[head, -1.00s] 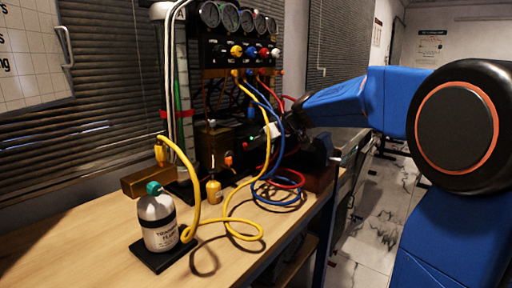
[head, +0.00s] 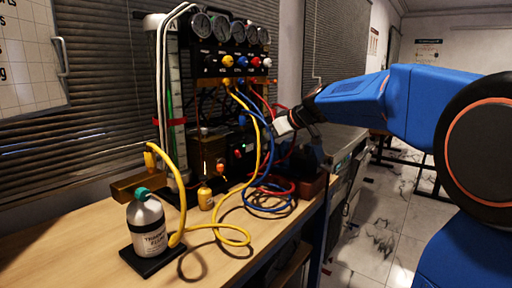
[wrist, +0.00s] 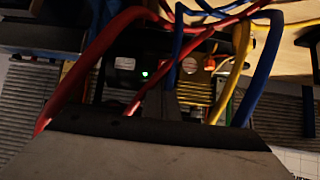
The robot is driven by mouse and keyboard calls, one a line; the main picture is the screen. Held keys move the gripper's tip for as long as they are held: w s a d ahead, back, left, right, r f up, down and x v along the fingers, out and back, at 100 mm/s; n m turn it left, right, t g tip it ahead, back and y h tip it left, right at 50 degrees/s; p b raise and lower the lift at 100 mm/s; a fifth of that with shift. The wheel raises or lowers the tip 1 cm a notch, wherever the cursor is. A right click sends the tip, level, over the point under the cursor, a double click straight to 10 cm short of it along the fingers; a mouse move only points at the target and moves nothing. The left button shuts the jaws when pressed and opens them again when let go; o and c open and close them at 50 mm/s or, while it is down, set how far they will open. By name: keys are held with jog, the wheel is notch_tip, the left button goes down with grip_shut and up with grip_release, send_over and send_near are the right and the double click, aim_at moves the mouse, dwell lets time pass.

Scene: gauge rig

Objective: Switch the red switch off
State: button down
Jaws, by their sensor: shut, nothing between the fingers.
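A small red spot (head: 237,153) shows beside a green light on the dark box under the gauge panel; it may be the red switch, but it is too small to tell its position. In the wrist view the green light (wrist: 145,74) is lit on a dark housing, and hoses cross in front, so I cannot make out the switch there. My gripper (head: 283,127) is shut and empty. It is in the air to the right of the red spot and slightly above it, apart from the box. The wrist view shows its dark front end (wrist: 180,112) below the hoses.
Red, blue and yellow hoses (head: 257,150) hang close to my gripper, in front of the box. The gauge panel (head: 238,62) stands above. A bottle (head: 148,228) and a brass block (head: 138,188) stand on the bench's left. The bench front (head: 110,270) is mostly clear.

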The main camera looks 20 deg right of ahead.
aim_at(238, 154)
jog(key=shift+v, duration=2.7)
jog(key=shift+f, duration=0.1)
jog(key=shift+s+f, duration=0.15)
jog(key=shift+f, duration=0.15)
jog(key=x, duration=1.4)
